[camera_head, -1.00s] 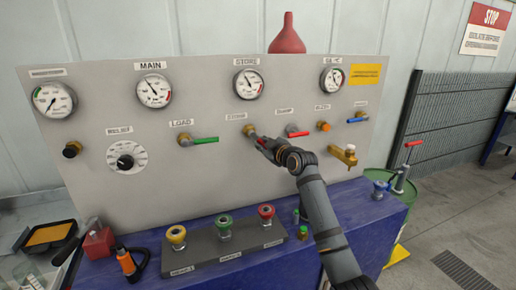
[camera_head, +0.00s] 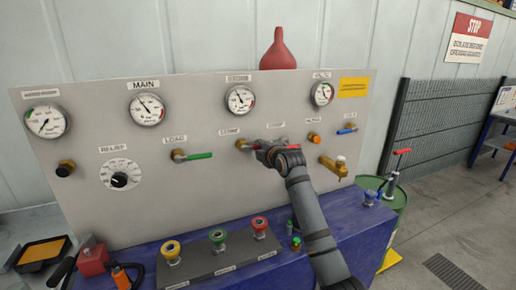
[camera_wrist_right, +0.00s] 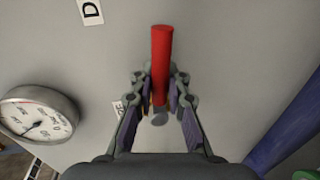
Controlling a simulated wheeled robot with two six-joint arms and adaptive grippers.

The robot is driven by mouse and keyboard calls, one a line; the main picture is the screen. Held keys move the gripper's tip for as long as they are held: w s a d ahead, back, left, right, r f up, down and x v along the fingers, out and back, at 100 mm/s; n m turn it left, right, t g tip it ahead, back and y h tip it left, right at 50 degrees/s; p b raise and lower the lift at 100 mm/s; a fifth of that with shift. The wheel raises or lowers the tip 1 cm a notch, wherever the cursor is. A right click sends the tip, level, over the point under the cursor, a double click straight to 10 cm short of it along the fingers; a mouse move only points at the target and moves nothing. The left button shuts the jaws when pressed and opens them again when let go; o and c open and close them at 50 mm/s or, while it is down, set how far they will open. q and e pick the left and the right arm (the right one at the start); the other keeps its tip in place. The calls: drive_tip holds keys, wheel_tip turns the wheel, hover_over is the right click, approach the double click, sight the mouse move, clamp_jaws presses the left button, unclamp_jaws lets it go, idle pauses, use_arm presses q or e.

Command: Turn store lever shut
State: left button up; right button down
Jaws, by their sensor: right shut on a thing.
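The store lever's brass valve body (camera_head: 241,144) shows on the grey panel (camera_head: 210,115), under the store gauge (camera_head: 239,100). My right gripper (camera_head: 260,147) is just right of it, shut on the lever's handle. In the right wrist view, the red handle (camera_wrist_right: 161,60) stands between the two fingers (camera_wrist_right: 158,108) and sticks out past them. In the head view the gripper hides most of the handle, which runs to the right, close to level. My left gripper is not in view.
The load lever (camera_head: 195,156) with a green handle is to the left. My right gripper and wrist cover the dump lever's place. A brass tap (camera_head: 335,165) is at the right. Yellow, green and red couplings (camera_head: 218,238) stand on the blue bench (camera_head: 350,225) below.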

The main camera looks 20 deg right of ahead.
drive_tip(key=shift+f+n, duration=0.1)
drive_tip(key=shift+n, duration=0.2)
idle(0.4)
drive_tip(key=c, duration=1.7)
unclamp_jaws()
drive_tip(key=o, duration=0.4)
drive_tip(key=shift+s+r, duration=0.15)
drive_tip(key=shift+r, duration=0.15)
drive_tip(key=s, duration=0.4)
drive_tip(key=s+r, duration=0.1)
drive_tip(key=s, duration=0.2)
drive_tip(key=s+r, duration=0.1)
drive_tip(key=s, duration=0.3)
drive_tip(key=shift+s+d+r, duration=0.15)
drive_tip(key=shift+s, duration=0.2)
